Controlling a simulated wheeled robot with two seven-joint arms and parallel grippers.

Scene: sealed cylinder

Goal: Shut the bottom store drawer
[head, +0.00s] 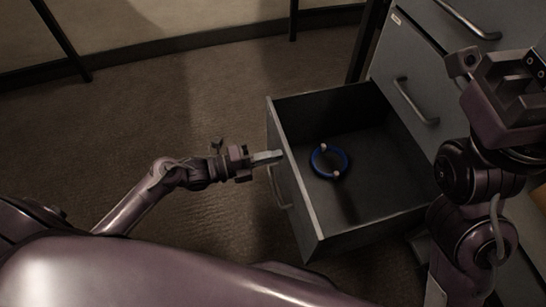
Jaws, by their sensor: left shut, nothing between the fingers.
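The bottom store drawer (378,213) is pulled out from the grey cabinet, and its inside is visible from above. Its front panel (303,205) faces left and carries a bar handle (278,188). A blue ring (316,163) with small pale knobs lies on the drawer floor. My left gripper (280,156) is shut and empty. Its tips are at the outer side of the front panel, near its top edge and above the handle. I cannot tell whether they touch the panel. My right arm is folded at the right edge; its fingertips do not show.
The grey cabinet (405,60) has further closed drawers with bar handles above the open one. My right arm covers part of the cabinet. The brown carpet (190,120) left of the drawer is clear. Dark posts and a low wall stand at the back.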

